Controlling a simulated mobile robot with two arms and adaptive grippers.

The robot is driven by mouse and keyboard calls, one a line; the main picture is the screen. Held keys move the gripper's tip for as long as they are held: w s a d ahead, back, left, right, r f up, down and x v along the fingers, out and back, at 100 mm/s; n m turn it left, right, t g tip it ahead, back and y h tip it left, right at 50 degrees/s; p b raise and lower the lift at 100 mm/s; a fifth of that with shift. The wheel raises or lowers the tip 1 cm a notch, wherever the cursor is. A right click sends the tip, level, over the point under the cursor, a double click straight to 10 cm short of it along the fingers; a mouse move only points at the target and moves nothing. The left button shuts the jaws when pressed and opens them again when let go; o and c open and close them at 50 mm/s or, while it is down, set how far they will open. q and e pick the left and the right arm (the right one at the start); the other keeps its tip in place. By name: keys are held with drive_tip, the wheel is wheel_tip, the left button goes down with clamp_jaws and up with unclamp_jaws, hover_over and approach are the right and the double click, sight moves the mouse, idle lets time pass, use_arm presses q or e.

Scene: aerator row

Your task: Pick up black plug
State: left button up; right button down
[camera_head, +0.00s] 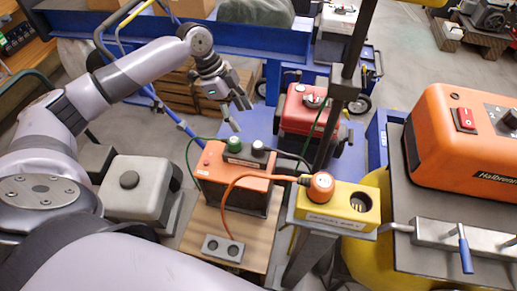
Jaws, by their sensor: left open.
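The black plug (258,148) stands upright in the dark top strip of an orange box (238,176), with a dark cable running off to the right. A green plug (235,144) sits just left of it, with a green cable looping left. My left gripper (240,114) is open and empty, above and behind the plugs, with its fingers pointing down. It is apart from the black plug. My right gripper is not in view.
An orange plug (321,184) with an orange cable sits in a yellow box (338,205) to the right. A dark upright post (341,97) and a red machine (303,108) stand behind. A grey socket plate (223,248) lies on the wooden top (198,237).

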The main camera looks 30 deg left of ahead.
sight(258, 144)
use_arm(q)
drive_tip(key=x, duration=0.8)
drive_tip(key=shift+w+d+f, duration=0.1)
drive_tip(key=shift+p+x, duration=0.35)
drive_tip(key=shift+x, duration=2.25)
drive_tip(key=shift+d, duration=0.2)
drive_tip(key=shift+c, duration=0.5)
drive_tip(key=shift+w, duration=0.1)
drive_tip(key=c, duration=1.2)
